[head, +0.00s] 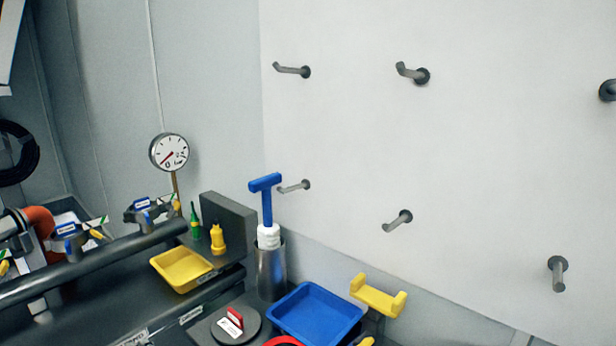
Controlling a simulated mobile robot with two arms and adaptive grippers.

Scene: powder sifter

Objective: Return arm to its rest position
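No arm or gripper of mine can be made out in the head view. A blue T-handled tool (266,200) with a white collar stands upright in a metal cylinder (271,272). A blue tray (318,314) lies to the right of the cylinder. A yellow tray (181,269) sits to its left on the dark bench. A yellow U-shaped holder (378,297) stands at the right of the blue tray.
A white wall panel (480,160) carries several grey hooks (413,72) that stick out. A dark pipe (95,262) runs along the bench at left. A pressure gauge (169,152), a green bottle (195,222) and a yellow bottle (217,240) stand behind. A round lid (216,334) with a red handle lies in front.

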